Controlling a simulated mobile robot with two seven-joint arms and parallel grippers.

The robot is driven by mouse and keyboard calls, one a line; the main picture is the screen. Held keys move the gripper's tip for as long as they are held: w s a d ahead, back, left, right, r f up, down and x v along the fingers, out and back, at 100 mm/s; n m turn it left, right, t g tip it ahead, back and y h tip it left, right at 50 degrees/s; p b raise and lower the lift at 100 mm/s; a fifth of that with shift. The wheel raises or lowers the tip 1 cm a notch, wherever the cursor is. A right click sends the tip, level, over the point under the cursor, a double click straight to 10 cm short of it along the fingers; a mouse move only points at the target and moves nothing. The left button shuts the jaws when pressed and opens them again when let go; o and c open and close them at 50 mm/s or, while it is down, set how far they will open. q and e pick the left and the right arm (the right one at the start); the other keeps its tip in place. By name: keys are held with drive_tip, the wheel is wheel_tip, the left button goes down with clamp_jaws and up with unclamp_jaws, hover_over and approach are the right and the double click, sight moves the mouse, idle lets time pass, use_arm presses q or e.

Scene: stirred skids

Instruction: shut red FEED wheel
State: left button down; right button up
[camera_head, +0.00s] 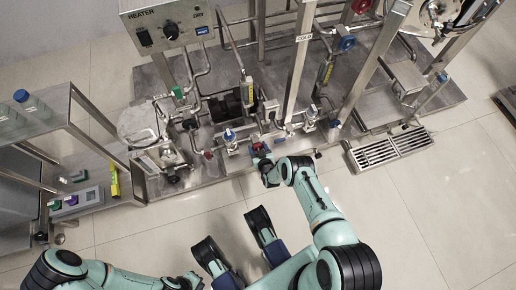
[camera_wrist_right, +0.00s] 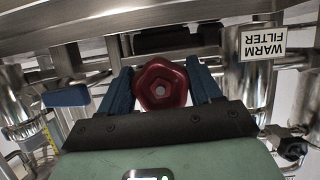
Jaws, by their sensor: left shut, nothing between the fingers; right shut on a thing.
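A red handwheel (camera_wrist_right: 161,84) with a pale hub sits between the blue fingers of my right gripper (camera_wrist_right: 161,92) in the right wrist view. The fingers are shut on its rim from both sides. In the head view this right gripper (camera_head: 260,148) is at the front edge of the skid, with a bit of the red wheel (camera_head: 258,146) showing. No FEED label is legible. Another red wheel (camera_head: 361,5) is high at the back. My left gripper (camera_head: 192,282) is shut and empty at the bottom edge, small and partly cut off, far from the wheel.
A WARM FILTER sign (camera_wrist_right: 262,43) is right of the wheel. The skid carries pipes, posts, a heater box (camera_head: 160,25) and a blue wheel (camera_head: 346,43). A floor grate (camera_head: 390,148) lies at right and a metal cart (camera_head: 60,125) stands at left. The front floor is clear.

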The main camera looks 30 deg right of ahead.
drive_tip(key=shift+m+y, duration=0.7)
drive_tip(key=shift+m, duration=0.5)
drive_tip(key=m+t+y, duration=0.1)
drive_tip(key=m+y, duration=0.1)
drive_tip(key=m, duration=0.1)
drive_tip(key=shift+a, duration=0.1)
drive_tip(key=m+t+y, duration=0.1)
drive_tip(key=m, duration=0.2)
drive_tip(key=shift+a+t, duration=0.1)
drive_tip(key=shift+t, duration=0.2)
drive_tip(key=shift+a+r+m+t+y, duration=0.1)
drive_tip(key=shift+m+t+y, duration=0.4)
drive_tip(key=shift+m, duration=1.1)
drive_tip(key=o, duration=1)
drive_tip(key=shift+o, duration=0.2)
drive_tip(key=shift+r, duration=0.1)
